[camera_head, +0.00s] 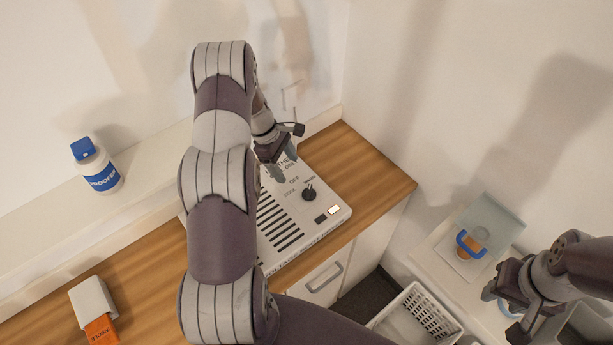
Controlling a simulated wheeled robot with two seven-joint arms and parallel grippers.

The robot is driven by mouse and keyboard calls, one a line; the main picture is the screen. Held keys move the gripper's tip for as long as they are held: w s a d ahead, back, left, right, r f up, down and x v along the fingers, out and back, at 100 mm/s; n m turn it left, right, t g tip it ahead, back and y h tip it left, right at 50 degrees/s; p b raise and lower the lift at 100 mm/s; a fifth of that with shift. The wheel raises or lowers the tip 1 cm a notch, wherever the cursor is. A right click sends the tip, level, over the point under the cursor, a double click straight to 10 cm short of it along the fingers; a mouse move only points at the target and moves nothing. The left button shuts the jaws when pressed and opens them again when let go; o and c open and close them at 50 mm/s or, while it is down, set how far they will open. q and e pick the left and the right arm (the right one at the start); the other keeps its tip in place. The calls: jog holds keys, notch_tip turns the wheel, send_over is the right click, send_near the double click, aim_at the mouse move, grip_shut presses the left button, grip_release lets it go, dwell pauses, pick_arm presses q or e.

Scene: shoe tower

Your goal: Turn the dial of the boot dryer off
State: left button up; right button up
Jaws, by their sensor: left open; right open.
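The boot dryer (330,219) is a white box with dark vent slots on the wooden counter. Its black dial (309,193) sits on the top panel, with small lettering including "OFF" beside it. Which mark the dial points to is too small to tell. My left gripper (283,170) is open and empty, pointing down above the dryer, up and left of the dial and apart from it. My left arm hides the dryer's left part. My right gripper (500,304) is open at the lower right, far from the dryer.
A white bottle with a blue cap (101,174) stands on the ledge at left. A white and orange box (97,311) lies on the counter. At right are a white basket (416,318) and a low white cabinet with a blue-handled item (470,244). The counter right of the dryer is clear.

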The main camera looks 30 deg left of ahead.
aim_at(309, 189)
pick_arm(q)
jog(key=w+d+f+p, duration=0.1)
jog(key=f, duration=0.2)
jog(key=d+f+n+p, duration=0.1)
jog(key=d+f, duration=0.1)
jog(key=f, duration=0.1)
jog(key=w+d+f+n+p, duration=0.1)
jog(key=d+f, duration=0.1)
jog(key=f, duration=0.1)
jog(key=shift+w+f+h, duration=0.3)
jog(key=shift+w+f, duration=0.05)
jog(key=shift+f, duration=0.05)
jog(key=shift+d+f, duration=0.2)
jog(key=shift+f, duration=0.15)
jog(key=c, duration=1.1)
